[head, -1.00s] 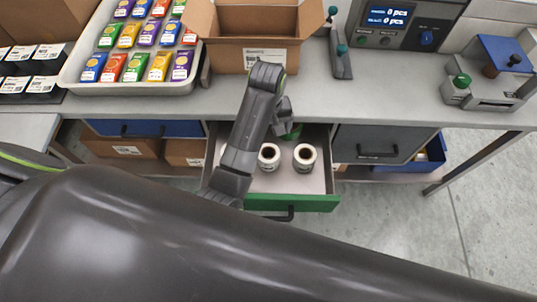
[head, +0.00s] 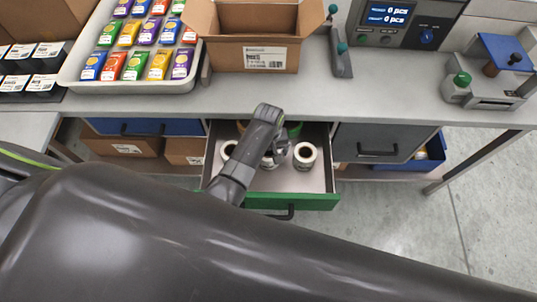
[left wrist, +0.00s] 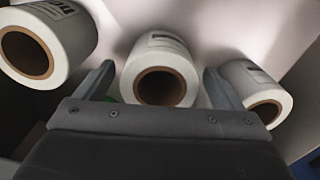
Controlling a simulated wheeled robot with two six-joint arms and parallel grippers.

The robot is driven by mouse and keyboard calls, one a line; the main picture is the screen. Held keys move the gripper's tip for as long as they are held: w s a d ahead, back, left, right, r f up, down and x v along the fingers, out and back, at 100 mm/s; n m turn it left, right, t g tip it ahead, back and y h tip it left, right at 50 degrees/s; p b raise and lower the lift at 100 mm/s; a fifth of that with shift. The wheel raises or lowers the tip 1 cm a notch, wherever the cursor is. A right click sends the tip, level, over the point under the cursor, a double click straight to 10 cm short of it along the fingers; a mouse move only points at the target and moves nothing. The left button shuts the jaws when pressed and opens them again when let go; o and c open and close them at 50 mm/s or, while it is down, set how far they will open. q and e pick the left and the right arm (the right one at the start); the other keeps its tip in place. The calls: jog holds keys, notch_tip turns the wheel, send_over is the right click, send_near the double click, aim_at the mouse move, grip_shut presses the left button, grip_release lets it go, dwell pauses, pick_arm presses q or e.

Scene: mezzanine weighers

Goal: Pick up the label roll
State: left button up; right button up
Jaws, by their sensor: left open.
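Three white label rolls with brown cores stand in the open green-fronted drawer (head: 318,203): a left one (head: 228,150), a middle one (head: 268,163) partly hidden by my arm, and a right one (head: 305,156). My left gripper (head: 279,150) is low over the drawer, at the middle roll. In the left wrist view the gripper (left wrist: 158,88) is open, its fingers on either side of the middle roll (left wrist: 160,72), with gaps showing. The left roll (left wrist: 48,42) and right roll (left wrist: 256,92) lie outside the fingers. My right gripper is not in view.
The worktop (head: 400,93) overhangs behind the drawer. On it are an open carton (head: 250,55), a tray of colourful packets (head: 135,87) and a scale (head: 395,35). A green item (head: 293,128) is at the drawer's back. A closed grey drawer (head: 375,145) is to the right.

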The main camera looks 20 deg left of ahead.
pick_arm(q)
jog(key=shift+f, duration=1.3)
jog(key=c, duration=1.1)
